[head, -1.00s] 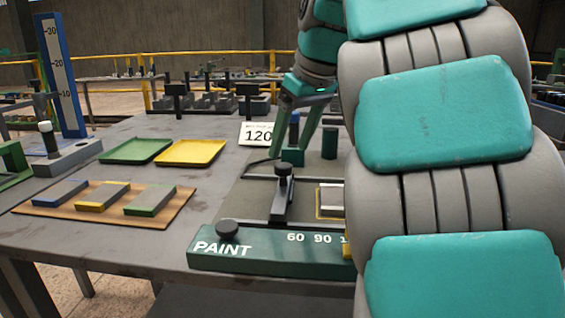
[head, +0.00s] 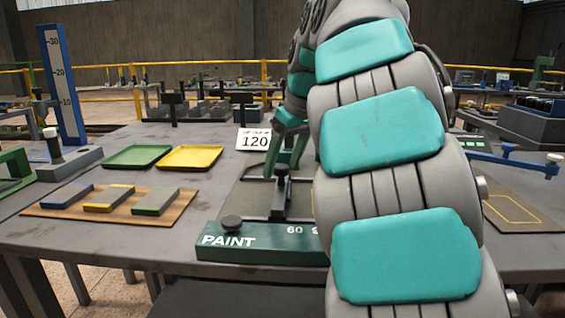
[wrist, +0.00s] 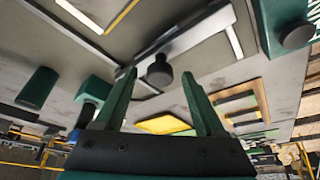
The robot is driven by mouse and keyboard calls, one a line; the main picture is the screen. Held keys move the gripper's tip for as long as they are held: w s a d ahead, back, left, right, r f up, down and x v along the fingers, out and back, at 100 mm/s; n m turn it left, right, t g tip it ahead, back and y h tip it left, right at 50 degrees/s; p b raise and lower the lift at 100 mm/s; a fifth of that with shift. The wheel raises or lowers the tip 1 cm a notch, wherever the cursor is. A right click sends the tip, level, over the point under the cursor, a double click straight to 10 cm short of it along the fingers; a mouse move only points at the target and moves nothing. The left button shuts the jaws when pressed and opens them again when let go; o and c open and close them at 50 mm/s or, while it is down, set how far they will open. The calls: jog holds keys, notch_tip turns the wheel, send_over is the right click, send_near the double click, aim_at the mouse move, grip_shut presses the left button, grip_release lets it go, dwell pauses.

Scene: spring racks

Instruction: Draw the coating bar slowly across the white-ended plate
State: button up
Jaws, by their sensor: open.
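The coating bar (head: 279,198), dark with a black knob on top, stands on the grey bed of the green PAINT fixture (head: 262,250). The white-ended plate is hidden behind my arm in the head view. In the wrist view, a pale strip inside a yellow outline at the top left looks like part of this plate (wrist: 80,17). My gripper (wrist: 159,74) is open, its two green fingers pointing towards the bar. The bar's black knob (wrist: 160,70) shows between the fingertips; I cannot tell whether it lies between them or just beyond. Nothing is held.
A wooden board (head: 40,211) with blue-, yellow- and green-ended plates lies at the left. Green (head: 137,156) and yellow (head: 190,157) trays sit behind it. A "120" card (head: 253,139) stands behind the fixture. A green cylinder (wrist: 38,88) stands near my gripper in the wrist view.

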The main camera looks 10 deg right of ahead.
grip_shut()
dwell(0.6)
dwell(0.8)
